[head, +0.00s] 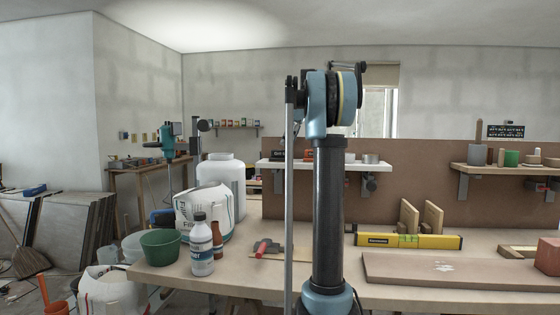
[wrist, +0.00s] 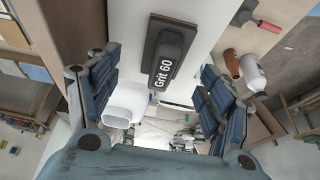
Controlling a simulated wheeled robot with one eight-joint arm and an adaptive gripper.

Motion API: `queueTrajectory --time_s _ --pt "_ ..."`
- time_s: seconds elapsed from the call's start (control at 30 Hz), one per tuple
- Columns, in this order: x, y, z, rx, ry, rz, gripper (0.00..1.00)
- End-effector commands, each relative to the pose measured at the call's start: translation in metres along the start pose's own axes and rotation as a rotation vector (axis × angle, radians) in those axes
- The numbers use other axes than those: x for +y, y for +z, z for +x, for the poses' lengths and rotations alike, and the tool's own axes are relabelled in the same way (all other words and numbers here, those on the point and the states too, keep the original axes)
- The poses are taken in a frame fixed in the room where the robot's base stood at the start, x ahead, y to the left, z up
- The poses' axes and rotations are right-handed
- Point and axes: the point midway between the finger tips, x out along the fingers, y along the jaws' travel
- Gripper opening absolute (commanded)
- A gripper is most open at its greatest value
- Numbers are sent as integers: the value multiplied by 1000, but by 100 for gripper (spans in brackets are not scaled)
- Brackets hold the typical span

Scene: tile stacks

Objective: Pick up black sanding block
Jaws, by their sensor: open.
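The black sanding block (wrist: 168,50) shows in the wrist view, labelled "Grit 60" on its end face. It lies on a pale surface (wrist: 210,22), near the top middle of the picture. My gripper (wrist: 159,72) is open, with one blue padded finger on each side of the picture. The block appears between the fingers and beyond them, and nothing is held.
On the workbench (head: 240,284) are a white bottle (head: 202,247), a brown bottle (head: 217,243), a green bucket (head: 160,246) and a red-handled trowel (head: 264,247). A yellow level (head: 408,241) and a board (head: 445,271) lie to the right. Both bottles show beside the right finger in the wrist view.

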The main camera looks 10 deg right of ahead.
Motion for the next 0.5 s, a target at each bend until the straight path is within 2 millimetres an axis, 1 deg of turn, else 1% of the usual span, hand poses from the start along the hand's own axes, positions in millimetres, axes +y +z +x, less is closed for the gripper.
queueTrajectory --time_s 0.27,0.43,0.5 --pt "-2 -3 17 0 0 0 73" --pt "-5 -9 40 0 0 -1 73" --pt "-5 -8 49 0 1 0 73"
